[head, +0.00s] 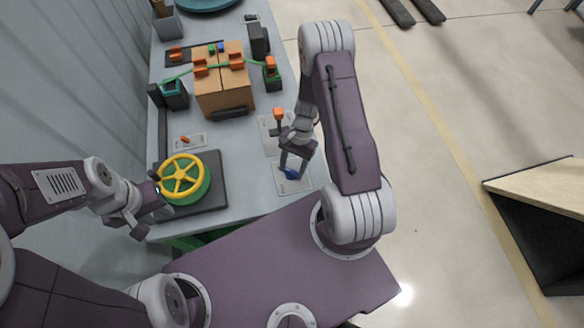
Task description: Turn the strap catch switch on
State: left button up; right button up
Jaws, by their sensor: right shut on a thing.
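A blue knob (291,174) sits on a light plate (294,184) at the table's near right edge. My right gripper (289,166) points down at it and is shut on it. An orange-topped lever (278,114) stands on another light plate behind my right gripper. A small orange switch (185,139) lies on a plate left of centre. Which of these is the strap catch switch I cannot tell. My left gripper (148,205) is open and empty, beside a green drum with a yellow handwheel (182,176).
A cardboard box (222,95) with orange clips stands further back, with a green strap (205,68) across it. The strap runs between a teal-topped holder (175,92) and an orange and green catch block (271,73). The floor to the right is mostly clear.

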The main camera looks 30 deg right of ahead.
jog(key=shift+m, duration=0.5)
jog(key=o, duration=1.4)
jog(key=shift+r, duration=0.1)
jog(key=b+v, duration=0.1)
jog(key=v, duration=0.8)
jog(key=shift+s, duration=0.1)
